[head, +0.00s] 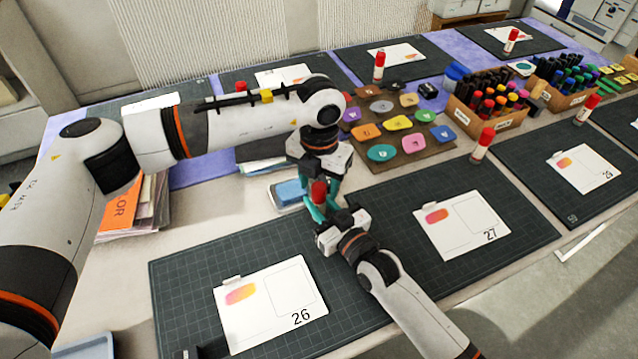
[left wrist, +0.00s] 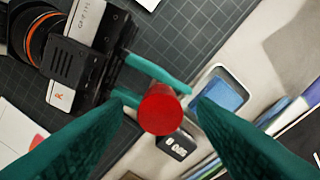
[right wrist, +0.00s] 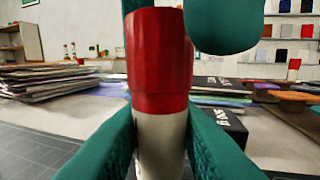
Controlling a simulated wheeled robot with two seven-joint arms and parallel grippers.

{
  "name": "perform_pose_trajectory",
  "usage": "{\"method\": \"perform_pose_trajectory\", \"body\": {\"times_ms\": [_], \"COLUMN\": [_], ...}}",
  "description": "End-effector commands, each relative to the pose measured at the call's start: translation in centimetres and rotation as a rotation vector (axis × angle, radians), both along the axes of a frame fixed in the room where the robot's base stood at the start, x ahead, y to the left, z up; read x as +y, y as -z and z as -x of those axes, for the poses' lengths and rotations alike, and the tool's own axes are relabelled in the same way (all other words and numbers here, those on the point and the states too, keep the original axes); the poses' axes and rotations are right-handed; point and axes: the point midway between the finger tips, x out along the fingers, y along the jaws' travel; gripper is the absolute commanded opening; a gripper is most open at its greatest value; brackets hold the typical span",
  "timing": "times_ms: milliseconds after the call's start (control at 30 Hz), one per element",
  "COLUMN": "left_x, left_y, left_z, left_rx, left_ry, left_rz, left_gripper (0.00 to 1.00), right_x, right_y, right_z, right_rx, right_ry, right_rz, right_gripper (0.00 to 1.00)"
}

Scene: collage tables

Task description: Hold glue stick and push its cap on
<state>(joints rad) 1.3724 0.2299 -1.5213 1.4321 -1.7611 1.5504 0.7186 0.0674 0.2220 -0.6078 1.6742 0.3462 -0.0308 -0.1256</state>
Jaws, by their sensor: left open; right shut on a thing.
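The glue stick has a white body (right wrist: 160,135) and a red cap (right wrist: 160,55) at its top. My right gripper (right wrist: 160,150) is shut on the white body and holds it upright; in the head view this gripper (head: 325,215) is near the middle of the table. The red cap (head: 319,192) also shows there, and from above in the left wrist view (left wrist: 161,110). The cap sits on the body with no gap that I can see. My left gripper (left wrist: 160,120) is open, above and around the cap, its fingers apart from it in the left wrist view.
A blue pad in a tray (head: 288,194) lies just behind the grippers. Cutting mats with cards (head: 270,300) lie in front and to the right (head: 463,225). Other glue sticks (head: 483,145) stand around. A board of coloured pieces (head: 440,150) and marker boxes (head: 470,122) are behind.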

Motion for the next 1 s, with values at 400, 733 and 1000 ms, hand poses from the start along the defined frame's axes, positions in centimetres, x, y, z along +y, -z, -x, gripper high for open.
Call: {"method": "perform_pose_trajectory", "body": {"times_ms": [400,733,1000], "left_x": [0.0,0.0,0.0], "left_y": [-8.5,-10.9,-10.9], "left_z": [-0.1,0.0,0.0], "left_rx": [-0.004,0.0,0.0], "left_ry": [0.0,0.0,0.0], "left_rz": [0.001,0.001,0.0], "left_gripper": [0.53,0.53,0.53], "right_x": [0.0,0.0,0.0], "right_y": [0.0,0.0,0.0], "right_z": [0.0,0.0,0.0], "right_rx": [0.001,0.001,0.001], "right_ry": [0.0,0.0,0.0], "right_rz": [0.001,0.001,0.001], "right_gripper": [0.0,0.0,0.35]}}
